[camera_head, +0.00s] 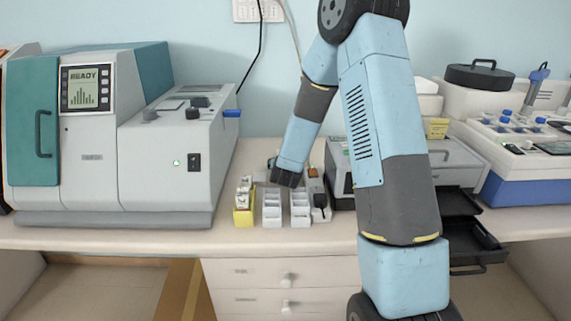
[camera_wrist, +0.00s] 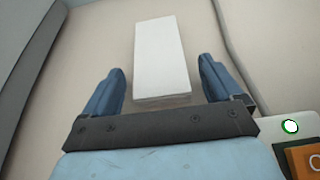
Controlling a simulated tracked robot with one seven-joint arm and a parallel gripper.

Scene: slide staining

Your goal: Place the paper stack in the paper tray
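The white paper stack (camera_wrist: 161,55) lies on the counter in the wrist view, a long block reaching ahead from between my fingers. My gripper (camera_wrist: 158,85) is open, with one blue finger on each side of the stack's near end and a gap on both sides. In the head view my gripper (camera_head: 285,178) is low over the back of the counter, and I cannot make out the stack there. A black pulled-out tray (camera_head: 474,242), which looks like the paper tray, juts from the printer (camera_head: 446,150) at right, partly hidden by my arm.
White slide racks (camera_head: 272,209) and a yellow box (camera_head: 244,215) stand in front of my gripper. A power strip (camera_head: 318,195) lies just right of it. A large analyser (camera_head: 160,150) fills the left. Another black shelf (camera_head: 458,203) sits above the tray.

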